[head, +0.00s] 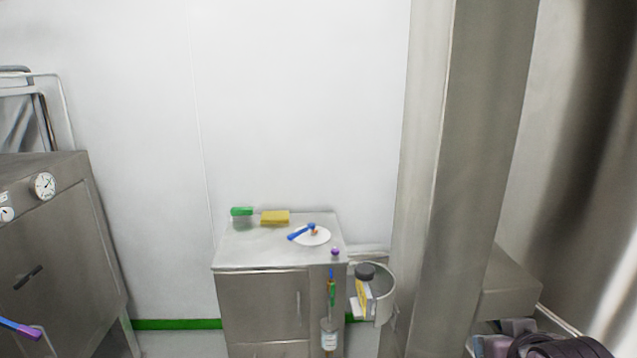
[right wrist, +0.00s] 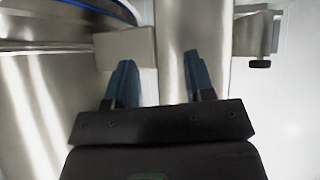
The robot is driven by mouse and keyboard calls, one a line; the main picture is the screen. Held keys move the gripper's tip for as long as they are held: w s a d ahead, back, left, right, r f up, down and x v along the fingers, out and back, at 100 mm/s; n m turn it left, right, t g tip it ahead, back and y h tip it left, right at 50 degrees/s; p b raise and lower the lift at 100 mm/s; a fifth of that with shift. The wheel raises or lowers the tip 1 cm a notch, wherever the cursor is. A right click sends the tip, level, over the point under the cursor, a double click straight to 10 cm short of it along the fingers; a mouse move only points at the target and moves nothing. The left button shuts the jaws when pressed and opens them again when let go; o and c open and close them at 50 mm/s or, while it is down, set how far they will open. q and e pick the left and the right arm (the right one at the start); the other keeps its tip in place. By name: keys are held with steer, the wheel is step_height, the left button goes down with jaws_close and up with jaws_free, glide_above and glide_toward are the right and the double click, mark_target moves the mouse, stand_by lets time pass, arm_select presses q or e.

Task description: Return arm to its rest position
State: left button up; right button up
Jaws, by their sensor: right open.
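My right gripper (right wrist: 159,62) shows in the right wrist view with its two dark blue fingers well apart. It is open, and nothing is between the fingers. Behind the fingers are a steel column and a pale steel block (right wrist: 125,47); the distance to them is hard to judge. Dark, cable-like parts at the bottom right corner of the head view may be of my right arm, but I cannot make out the gripper there. My left gripper is not seen in either view.
A steel cabinet (head: 265,305) holds a green-topped item (head: 242,212), a yellow block (head: 274,217) and a white plate (head: 318,238) with a blue tool (head: 301,232). A steel machine (head: 60,260) stands left. A large steel column (head: 470,150) stands right.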

steer(key=s+f+g, duration=0.7)
steer(key=s+f, duration=1.2)
steer(key=s, duration=0.2)
steer(key=w+f+n+t+y, duration=0.1)
steer(key=w+f+t, duration=0.7)
steer(key=f, duration=0.2)
steer(key=shift+d+t, duration=0.25)
steer(key=shift+t, duration=0.05)
steer(key=shift+w, duration=0.1)
steer(key=shift+c, duration=0.6)
